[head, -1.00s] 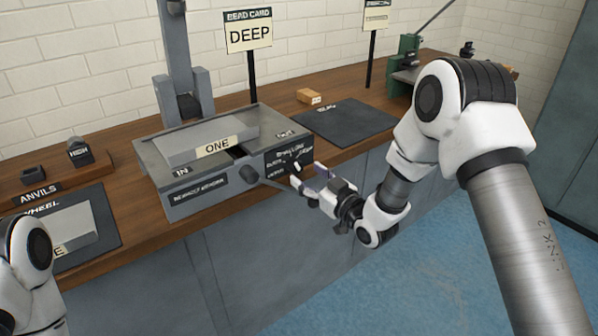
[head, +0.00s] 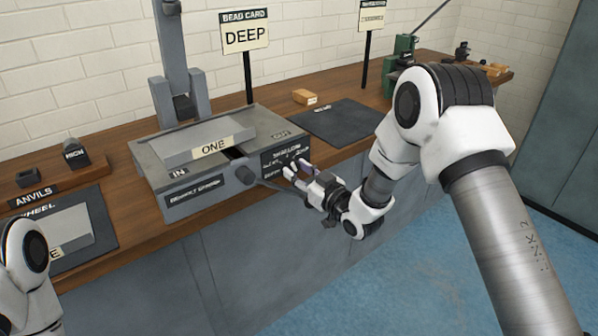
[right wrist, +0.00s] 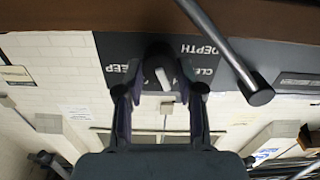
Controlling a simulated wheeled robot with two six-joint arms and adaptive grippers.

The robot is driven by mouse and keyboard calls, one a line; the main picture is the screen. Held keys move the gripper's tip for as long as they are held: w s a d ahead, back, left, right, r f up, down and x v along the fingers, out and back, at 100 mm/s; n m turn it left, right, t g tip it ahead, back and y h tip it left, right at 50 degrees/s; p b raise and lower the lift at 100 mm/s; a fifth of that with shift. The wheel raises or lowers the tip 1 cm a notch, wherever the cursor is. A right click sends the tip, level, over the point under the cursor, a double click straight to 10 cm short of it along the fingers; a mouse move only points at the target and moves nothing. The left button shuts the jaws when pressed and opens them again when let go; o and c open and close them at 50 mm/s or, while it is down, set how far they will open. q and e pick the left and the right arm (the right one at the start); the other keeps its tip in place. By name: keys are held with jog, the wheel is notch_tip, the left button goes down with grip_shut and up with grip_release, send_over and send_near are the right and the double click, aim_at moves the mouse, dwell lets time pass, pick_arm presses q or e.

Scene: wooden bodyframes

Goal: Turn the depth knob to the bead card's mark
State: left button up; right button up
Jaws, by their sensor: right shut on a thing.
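The bead card (head: 245,34) stands on a post behind the machine and reads DEEP. The depth knob (right wrist: 158,68) is dark and round with a white pointer mark, on the panel lettered DEPTH in the right wrist view. The word DEEP shows beside it on that panel. My right gripper (right wrist: 160,92) is shut on the depth knob, one finger on each side. In the head view my right gripper (head: 296,166) is at the right end of the machine's front and hides most of the knob. My left gripper is out of view; only its arm shows at the left edge.
The grey machine (head: 160,150) bears a plate (head: 190,148) labelled ONE. A crank with a dark hub (head: 245,175) sticks out just left of my right gripper; its bar (right wrist: 225,50) passes close by. A dark mat (head: 345,122) and a small box (head: 304,97) lie to the right.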

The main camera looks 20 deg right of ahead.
jog(key=m, duration=0.3)
jog(key=shift+r+m+p, duration=0.1)
jog(key=shift+m+p, duration=0.25)
jog(key=shift+m, duration=0.05)
jog(key=m+p, duration=0.1)
jog(key=m, duration=0.8)
jog(key=shift+d+p, duration=0.1)
jog(key=shift+p, duration=0.25)
jog(key=shift+m, duration=1.9)
jog(key=shift+p, duration=0.3)
jog(key=o, duration=1.1)
jog(key=shift+w, duration=0.1)
jog(key=shift+o, duration=0.2)
jog(key=shift+f, duration=0.2)
